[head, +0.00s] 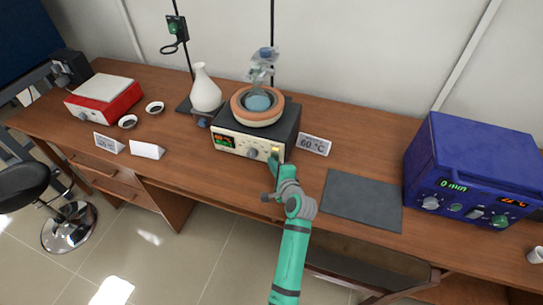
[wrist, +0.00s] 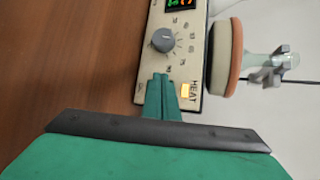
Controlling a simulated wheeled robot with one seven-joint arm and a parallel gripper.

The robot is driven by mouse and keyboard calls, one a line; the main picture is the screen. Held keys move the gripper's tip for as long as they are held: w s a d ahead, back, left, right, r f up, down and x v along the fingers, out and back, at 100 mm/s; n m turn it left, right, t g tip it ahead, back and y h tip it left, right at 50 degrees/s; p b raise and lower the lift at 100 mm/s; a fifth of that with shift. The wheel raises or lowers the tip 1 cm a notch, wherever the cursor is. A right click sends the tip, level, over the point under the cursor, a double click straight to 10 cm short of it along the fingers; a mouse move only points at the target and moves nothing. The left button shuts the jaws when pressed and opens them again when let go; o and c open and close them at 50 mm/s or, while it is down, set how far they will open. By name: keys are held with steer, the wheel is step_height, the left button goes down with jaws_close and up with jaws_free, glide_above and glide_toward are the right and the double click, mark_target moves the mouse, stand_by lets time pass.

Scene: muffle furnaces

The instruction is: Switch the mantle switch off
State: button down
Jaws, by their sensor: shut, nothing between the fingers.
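The heating mantle (head: 257,119) is a dark box with a cream front panel (head: 238,146) and an orange-brown ring on top, at the middle of the bench. Its switch (wrist: 187,91) shows as a lit yellow rectangle beside the word HEAT in the wrist view. A grey knob (wrist: 163,41) and a lit display (wrist: 180,4) are on the same panel. My gripper (head: 274,161) is shut and empty, at the right end of the panel. In the wrist view its fingertips (wrist: 160,78) lie between knob and switch, just left of the switch. I cannot tell whether they touch the panel.
A round flask (head: 259,102) sits in the mantle. A 60 °C card (head: 313,145) stands to its right, by a dark mat (head: 362,200) and a blue furnace (head: 468,165). A white flask (head: 205,91) and a red hotplate (head: 104,100) stand left.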

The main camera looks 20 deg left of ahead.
steer(key=shift+d, duration=0.1)
steer(key=shift+d, duration=0.3)
steer(key=shift+w+a, duration=0.15)
steer(key=shift+a, duration=0.05)
steer(key=shift+w+r, duration=0.1)
steer(key=shift+w, duration=0.15)
stand_by(0.4)
steer(key=shift+s+a, duration=0.2)
steer(key=shift+s, duration=0.1)
steer(key=shift+s+d, duration=0.4)
steer(key=shift+s, duration=0.2)
steer(key=shift+s+a, duration=0.1)
steer(key=shift+a, duration=0.1)
